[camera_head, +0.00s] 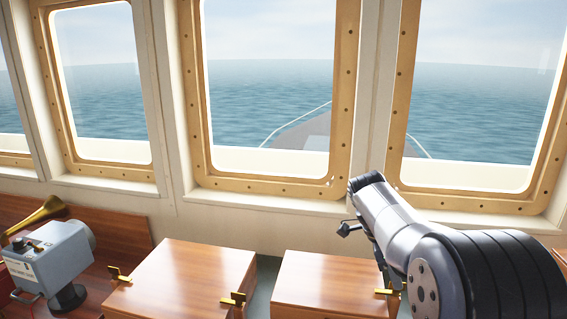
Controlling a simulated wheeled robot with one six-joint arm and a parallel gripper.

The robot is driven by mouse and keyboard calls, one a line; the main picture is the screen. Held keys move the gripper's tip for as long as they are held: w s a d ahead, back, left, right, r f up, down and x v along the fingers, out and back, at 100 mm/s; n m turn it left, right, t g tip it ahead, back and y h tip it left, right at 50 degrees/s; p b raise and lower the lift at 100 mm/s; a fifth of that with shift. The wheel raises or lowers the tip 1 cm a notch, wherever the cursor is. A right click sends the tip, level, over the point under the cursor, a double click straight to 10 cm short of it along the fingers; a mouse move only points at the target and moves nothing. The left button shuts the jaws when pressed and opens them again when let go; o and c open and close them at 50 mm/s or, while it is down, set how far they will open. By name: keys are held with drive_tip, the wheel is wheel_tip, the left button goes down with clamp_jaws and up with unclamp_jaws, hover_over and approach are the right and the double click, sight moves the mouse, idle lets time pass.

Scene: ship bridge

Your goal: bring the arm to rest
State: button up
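My arm reaches in from the lower right of the head view, in front of the right window and above the right wooden box. A small dark part, perhaps my gripper (346,228), shows at the left side of the arm's far end. It is too small and too much hidden by the arm to tell whether it is open or shut. Nothing is seen held there.
Two wooden boxes (190,275) (325,281) with brass latches stand below the windows, a narrow gap between them. A grey device (50,262) and a brass horn (38,215) are at the left. Framed windows (270,90) line the wall ahead.

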drive_tip(key=shift+x, duration=1)
drive_tip(key=shift+n, duration=0.4)
drive_tip(key=n+t, duration=0.1)
drive_tip(key=n, duration=0.1)
drive_tip(key=n+t, duration=0.1)
drive_tip(key=n, duration=0.1)
drive_tip(key=shift+s+r, duration=0.15)
drive_tip(key=shift+s, duration=0.05)
drive_tip(key=n, duration=0.2)
drive_tip(key=n+t+p, duration=0.1)
drive_tip(key=n, duration=0.1)
drive_tip(key=shift+t+y, duration=0.3)
drive_tip(key=shift+s+n+t+p, duration=0.1)
drive_tip(key=shift+n+t+p, duration=0.3)
drive_tip(key=shift+n, duration=0.8)
drive_tip(key=shift+y, duration=0.3)
